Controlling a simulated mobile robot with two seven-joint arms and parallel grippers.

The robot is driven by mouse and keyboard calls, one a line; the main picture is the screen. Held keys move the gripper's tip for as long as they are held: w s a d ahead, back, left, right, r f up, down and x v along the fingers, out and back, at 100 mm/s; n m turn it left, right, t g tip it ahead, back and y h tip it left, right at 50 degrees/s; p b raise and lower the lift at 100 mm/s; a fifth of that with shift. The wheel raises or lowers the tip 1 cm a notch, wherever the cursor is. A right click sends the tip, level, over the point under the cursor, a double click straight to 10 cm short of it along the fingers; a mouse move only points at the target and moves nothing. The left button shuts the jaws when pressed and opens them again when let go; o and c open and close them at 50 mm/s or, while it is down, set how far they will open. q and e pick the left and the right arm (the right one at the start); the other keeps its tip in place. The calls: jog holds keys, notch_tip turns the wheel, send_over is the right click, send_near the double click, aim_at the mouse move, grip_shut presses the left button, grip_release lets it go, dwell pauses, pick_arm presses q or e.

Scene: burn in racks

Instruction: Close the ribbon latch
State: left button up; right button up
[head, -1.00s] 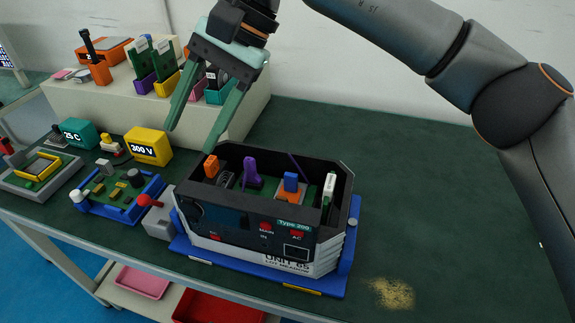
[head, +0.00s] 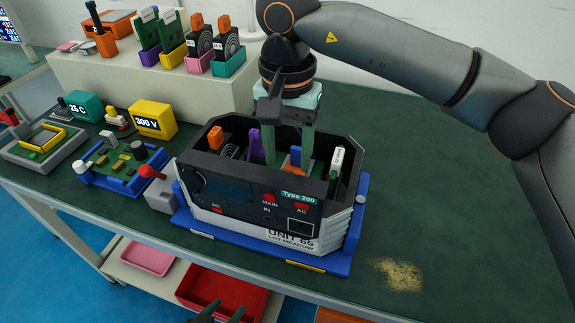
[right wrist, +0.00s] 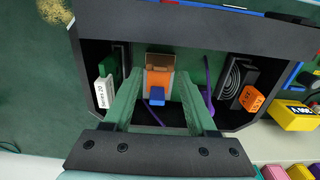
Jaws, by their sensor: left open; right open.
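An open black-and-white unit (head: 330,225) stands on a blue base. Inside it, an orange block with a blue tab (head: 295,156) sits right of centre; this may be the ribbon latch. The right wrist view shows the blue tab (right wrist: 157,95) and a thin purple strip (right wrist: 152,114) beside it. My right gripper (head: 287,158) points down into the unit, open, one finger on either side of the orange block, and holds nothing. Its fingers also show in the right wrist view (right wrist: 160,82). My left gripper (head: 222,314) is partly visible at the bottom edge, open and empty.
Inside the unit are a purple upright piece (head: 254,141), an orange-topped part (head: 215,137) and a white-edged card (head: 335,165). A red-knobbed lever (head: 147,171) stands at its left.

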jog(key=shift+f, duration=1.4)
jog(key=shift+c, duration=0.3)
grip_shut()
